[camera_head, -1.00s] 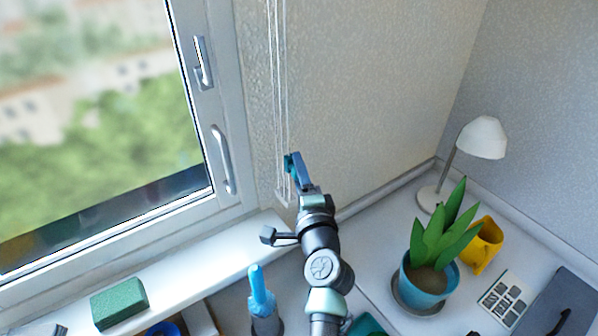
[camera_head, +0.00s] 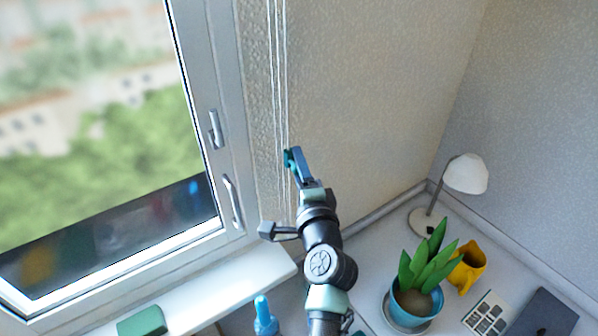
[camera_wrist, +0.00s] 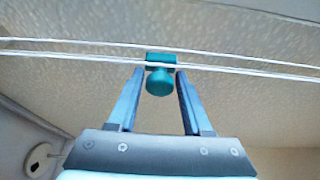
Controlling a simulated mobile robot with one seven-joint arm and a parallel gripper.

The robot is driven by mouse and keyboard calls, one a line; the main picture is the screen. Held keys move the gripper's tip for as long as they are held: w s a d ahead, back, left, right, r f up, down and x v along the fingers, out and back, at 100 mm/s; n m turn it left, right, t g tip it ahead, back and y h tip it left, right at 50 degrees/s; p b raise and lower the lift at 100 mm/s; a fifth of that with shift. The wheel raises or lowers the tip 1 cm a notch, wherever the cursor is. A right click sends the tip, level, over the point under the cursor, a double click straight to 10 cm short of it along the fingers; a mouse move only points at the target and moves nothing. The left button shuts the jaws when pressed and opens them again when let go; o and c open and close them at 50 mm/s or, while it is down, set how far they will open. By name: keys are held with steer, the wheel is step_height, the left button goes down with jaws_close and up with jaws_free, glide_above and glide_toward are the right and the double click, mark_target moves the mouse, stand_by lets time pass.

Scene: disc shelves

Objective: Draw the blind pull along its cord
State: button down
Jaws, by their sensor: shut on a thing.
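The blind pull is a small teal piece with a rounded knob, on white cords beside the window. In the wrist view the pull (camera_wrist: 160,76) sits between the tips of the blue fingers. My gripper (camera_wrist: 159,82) is shut on it, and the cords (camera_wrist: 230,69) run across just beyond the fingertips. In the head view my gripper (camera_head: 293,158) is at the cords (camera_head: 281,80), against the wall strip right of the window. There the pull (camera_head: 288,160) is partly hidden by the fingers.
The window frame (camera_head: 228,130) with two handles stands close on the left. Below are the sill (camera_head: 200,300) and a green block (camera_head: 141,321).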

step_height(320, 180, up, 8)
steer(key=p, duration=0.4)
steer(key=shift+f, duration=0.15)
steer(key=c, duration=0.5)
jaws_free()
steer(key=shift+c, duration=0.2)
steer(key=shift+o, duration=0.2)
steer(key=shift+f, duration=0.1)
steer(key=shift+f, duration=0.1)
steer(key=s+d+b, duration=0.2)
steer(key=s+b, duration=0.1)
steer(key=s, duration=0.9)
steer(key=shift+s+d, duration=0.3)
steer(key=shift+s, duration=0.1)
